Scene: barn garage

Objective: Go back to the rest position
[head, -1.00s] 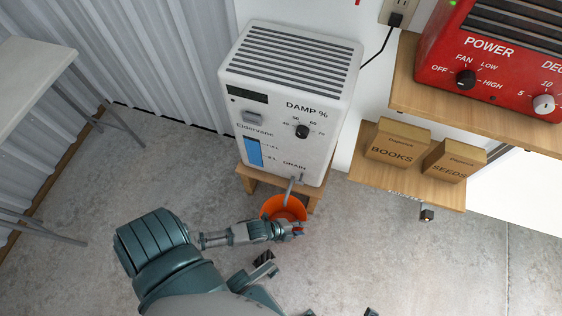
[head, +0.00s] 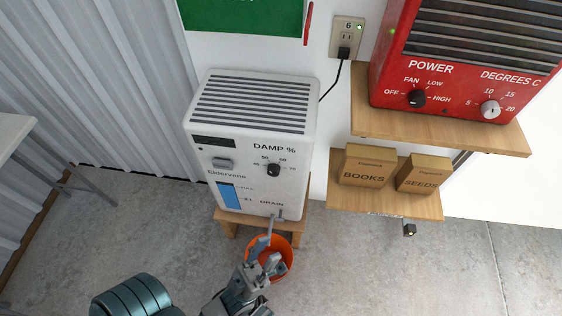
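My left gripper (head: 267,253) shows at the bottom centre of the head view, in front of the orange bucket and overlapping it in the picture. Its two fingers are spread apart with nothing seen between them. My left arm comes in from the bottom edge, with its teal shoulder at lower left. The white dehumidifier (head: 250,150) stands on a small wooden stand (head: 230,217), with its drain spout (head: 272,226) pointing down to the orange bucket (head: 284,264). The bucket's near side is partly hidden by the gripper. My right gripper is not in view.
A red heater (head: 450,70) sits on the upper wooden shelf (head: 440,133) at right. Boxes marked BOOKS (head: 366,168) and SEEDS (head: 424,175) stand on the lower shelf (head: 384,205). A grey table (head: 12,135) is at far left. The concrete floor at lower right is clear.

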